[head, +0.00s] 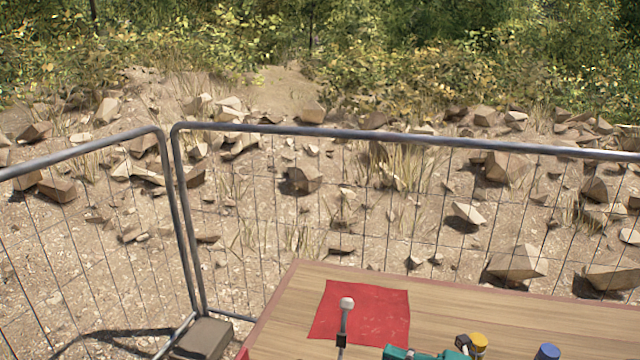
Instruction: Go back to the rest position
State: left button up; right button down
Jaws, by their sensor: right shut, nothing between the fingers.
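The task names no object. My right gripper is at most barely in the head view, at the lower edge, where small parts crowd together. I cannot clearly separate its fingertips from them, and nothing shows held. My left gripper is not in view, and no arm comes in from the left.
A wooden table (560,323) fills the lower right. On it lies a red cloth (385,318), with a grey white-tipped stick (345,318) in front. A teal object (397,353), a yellow cap (479,341) and a blue cap (548,351) show at the lower edge. Mesh fence (400,139) stands behind.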

jog(key=s+a+f+n+g+h, duration=0.2)
jog(key=s+a+f+n+g, duration=0.15)
jog(key=s+f, duration=0.4)
jog(key=s+a+f+n+g+h, duration=0.1)
jog(key=s+a+f+n+g, duration=0.1)
jog(key=s+f+n+g, duration=0.45)
jog(key=s+a+f+n+g+h, duration=0.1)
jog(key=s+a+f+n+h, duration=0.15)
jog(key=s+f, duration=0.55)
jog(key=s+d+f+n+g+h, duration=0.1)
jog(key=s+d+f+n+h, duration=0.15)
jog(key=s+f+n, duration=0.4)
jog(key=s+d+f+n+g+h, duration=0.1)
jog(key=f+n+h, duration=0.2)
jog(key=n, duration=0.6)
jog(key=w+d+f+n+t, duration=0.1)
jog(key=w+n+t, duration=0.4)
jog(key=n, duration=0.7)
jog(key=shift+w+d+f+h, duration=0.3)
jog(key=shift+w+f, duration=0.1)
jog(key=shift+w, duration=0.4)
